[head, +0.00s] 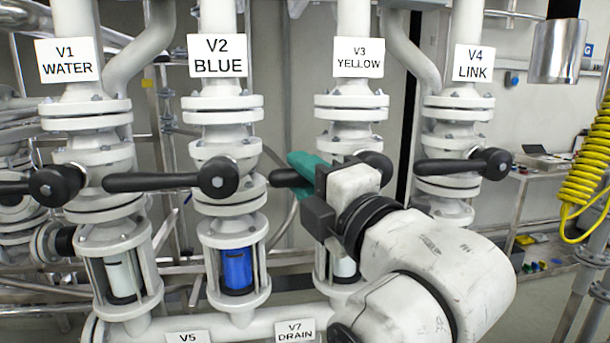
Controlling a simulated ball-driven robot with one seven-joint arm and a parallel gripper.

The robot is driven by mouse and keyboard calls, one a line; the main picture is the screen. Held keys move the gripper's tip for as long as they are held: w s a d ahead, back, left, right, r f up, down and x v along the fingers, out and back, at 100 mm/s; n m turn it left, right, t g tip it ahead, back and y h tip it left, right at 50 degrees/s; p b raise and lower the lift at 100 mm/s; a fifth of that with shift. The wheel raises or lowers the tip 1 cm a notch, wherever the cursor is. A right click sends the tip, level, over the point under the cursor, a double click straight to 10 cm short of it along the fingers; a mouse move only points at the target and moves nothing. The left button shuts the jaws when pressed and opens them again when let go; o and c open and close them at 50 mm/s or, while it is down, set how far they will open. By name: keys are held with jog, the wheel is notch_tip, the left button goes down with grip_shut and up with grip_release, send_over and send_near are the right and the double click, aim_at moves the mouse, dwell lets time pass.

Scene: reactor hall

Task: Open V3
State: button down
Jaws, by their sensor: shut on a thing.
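The V3 YELLOW sign (358,58) hangs on the third white pipe from the left. Below it, the V3 valve (352,117) has a black lever handle (282,178) that lies level, pointing left from its black hub (377,165). My gripper (303,170), with a teal finger showing, is shut on the V3 handle, between its tip and the hub. My wrist and arm come in from the lower right and hide part of the V3 valve body. The sight glass (344,266) under V3 looks pale and is partly hidden by my arm.
V1 (55,187), V2 (218,177) and V4 (497,164) have level black levers. The V2 sight glass (238,269) is blue. V5 (188,338) and V7 DRAIN (295,331) signs sit below. A yellow coiled hose (590,165) hangs at right.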

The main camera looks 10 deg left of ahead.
jog(key=w+d+f+n+g+h+b, duration=0.1)
jog(key=d+f+n+g+h+b, duration=0.1)
jog(key=f+n, duration=0.5)
jog(key=shift+d+f+n+g+h+b, duration=0.25)
jog(key=shift+d+n+g+b, duration=0.4)
jog(key=shift+b, duration=0.75)
jog(key=shift+a+r, duration=0.1)
jog(key=c, duration=0.9)
grip_release()
jog(key=shift+r, duration=0.2)
jog(key=shift+c, duration=0.2)
jog(key=shift+s, duration=0.1)
jog(key=b+v, duration=0.1)
jog(key=v, duration=0.9)
jog(key=shift+s+d, duration=0.25)
jog(key=shift+d, duration=0.05)
